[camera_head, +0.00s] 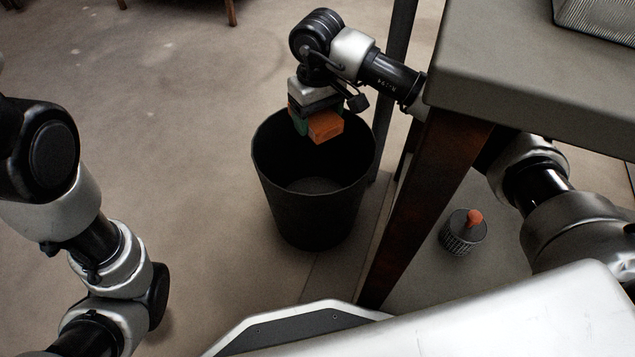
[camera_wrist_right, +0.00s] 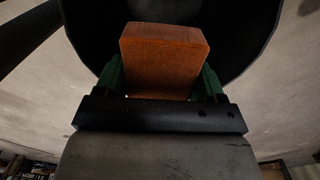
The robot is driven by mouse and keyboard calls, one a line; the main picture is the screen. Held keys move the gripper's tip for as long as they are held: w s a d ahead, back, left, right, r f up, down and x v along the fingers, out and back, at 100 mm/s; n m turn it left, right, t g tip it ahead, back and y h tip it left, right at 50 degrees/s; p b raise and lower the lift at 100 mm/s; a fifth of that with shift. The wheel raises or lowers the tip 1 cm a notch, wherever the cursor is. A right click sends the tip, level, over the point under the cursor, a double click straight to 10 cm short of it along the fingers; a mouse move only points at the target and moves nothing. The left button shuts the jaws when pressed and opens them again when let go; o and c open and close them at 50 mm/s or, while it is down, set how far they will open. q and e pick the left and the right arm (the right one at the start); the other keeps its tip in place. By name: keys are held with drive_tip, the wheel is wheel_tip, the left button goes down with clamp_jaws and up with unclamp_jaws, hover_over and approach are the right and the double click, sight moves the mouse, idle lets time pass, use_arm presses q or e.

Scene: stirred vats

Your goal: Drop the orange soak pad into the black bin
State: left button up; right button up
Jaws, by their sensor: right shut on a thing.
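The orange soak pad (camera_head: 326,127) is a small block held in my right gripper (camera_head: 308,122), over the mouth of the black bin (camera_head: 313,216). In the right wrist view, the orange pad (camera_wrist_right: 164,62) sits between the green fingers of the gripper (camera_wrist_right: 163,85), with the dark bin (camera_wrist_right: 228,22) behind it. The bin stands upright on the floor, and the inside that shows looks empty. In the head view, my left arm shows at the left edge, but its gripper is not in view.
A grey-topped table (camera_head: 530,85) with a rusty leg (camera_head: 425,200) stands right of the bin. A metal basket (camera_head: 600,18) is on it. A small ribbed grey container (camera_head: 462,240) with an orange top sits on the floor beneath. The floor left of the bin is clear.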

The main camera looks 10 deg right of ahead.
wheel_tip(320, 180, down, 5)
drive_tip(key=b, duration=0.2)
drive_tip(key=shift+r+b, duration=0.2)
drive_tip(key=shift+b, duration=0.15)
drive_tip(key=o, duration=1)
wheel_tip(320, 180, up, 11)
drive_tip(key=p, duration=0.7)
